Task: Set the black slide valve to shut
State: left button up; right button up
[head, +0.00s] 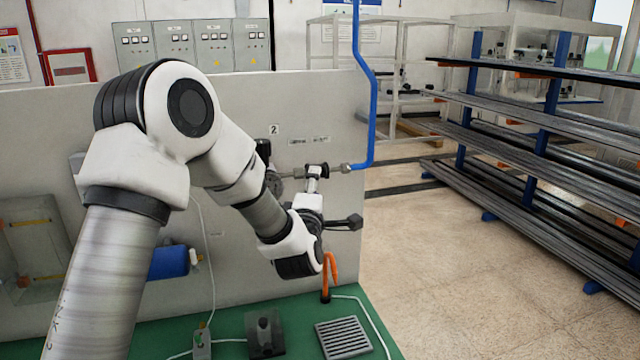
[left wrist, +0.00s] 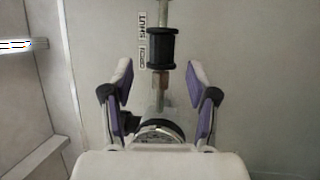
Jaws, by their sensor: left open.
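The black slide valve (left wrist: 163,48) is a dark sleeve on a thin pipe in the left wrist view. It stands beside the lower label, which seems to read OPEN (left wrist: 142,56). Its upper end reaches about the bottom of the SHUT label (left wrist: 142,25). My left gripper (left wrist: 158,80) is open, with purple pads on either side of the pipe line. A brass fitting (left wrist: 163,90) shows between the fingers, and the valve is just beyond them, apparently untouched. My right gripper is out of view.
A round gauge (left wrist: 160,132) sits below the brass fitting. A blue pipe (head: 366,100) rises at the panel's right edge. An orange hook (head: 329,272) and a grated block (head: 343,338) are on the green bench (head: 290,310). A rack (head: 540,140) stands right.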

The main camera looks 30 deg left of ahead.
pick_arm(q)
jog(key=p+x, duration=0.3)
jog(key=x, duration=0.4)
jog(key=shift+f+p, duration=0.1)
jog(key=shift+p, duration=0.25)
jog(key=shift+w, duration=0.1)
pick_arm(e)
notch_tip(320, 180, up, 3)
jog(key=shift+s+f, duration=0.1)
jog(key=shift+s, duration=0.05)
pick_arm(q)
jog(key=shift+c, duration=0.4)
